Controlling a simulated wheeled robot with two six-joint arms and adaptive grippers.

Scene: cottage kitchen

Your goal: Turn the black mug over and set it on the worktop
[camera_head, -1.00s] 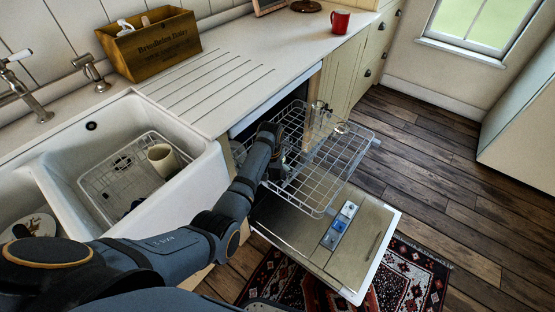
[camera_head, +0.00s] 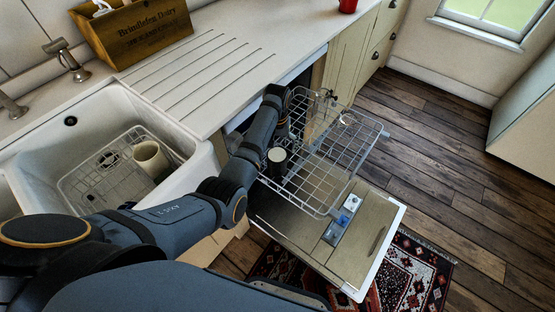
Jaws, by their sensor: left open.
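A small dark mug (camera_head: 277,161) with a paler top stands in the wire dishwasher rack (camera_head: 323,205), near its left side. I cannot tell whether its mouth faces up or down. My left gripper (camera_head: 286,128) is over the rack's left side, behind the mug in the picture and apart from it. It is open, small and partly hidden by my own wrist. The pale worktop (camera_head: 285,28) lies behind and left of the rack, with a bare grooved drainer area. My right gripper is not in view.
Clear glasses (camera_head: 324,107) stand at the rack's back. The dishwasher door (camera_head: 374,226) is folded down below. The white sink (camera_head: 192,168) at left holds a wire basket and a cream mug (camera_head: 150,158). A wooden crate (camera_head: 140,32) and red mug (camera_head: 348,5) stand on the worktop.

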